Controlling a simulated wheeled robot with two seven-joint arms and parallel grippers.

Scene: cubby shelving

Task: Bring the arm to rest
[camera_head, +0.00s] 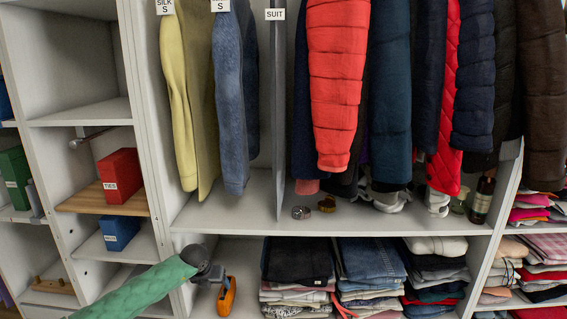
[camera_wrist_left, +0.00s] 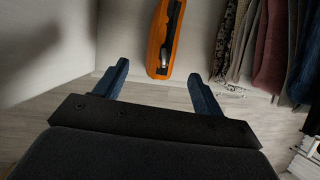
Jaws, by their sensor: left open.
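My left arm (camera_head: 140,292), in a green sleeve, reaches in from the lower left in the head view. Its dark left gripper (camera_head: 212,272) is in front of the lower cubby, just left of an orange object. In the left wrist view the two blue fingers of the left gripper (camera_wrist_left: 158,72) are spread apart with nothing between them. The orange object (camera_head: 227,297) has a dark slot along it. It also shows in the left wrist view (camera_wrist_left: 157,42), beyond the fingers and apart from them. My right gripper is not in view.
Folded clothes (camera_head: 297,275) fill the cubby to the right. Jackets (camera_head: 338,75) hang above the shelf (camera_head: 230,212). A red box (camera_head: 120,175) and a blue box (camera_head: 119,232) sit in the left cubbies. A dark bottle (camera_head: 482,200) stands at the shelf's right end.

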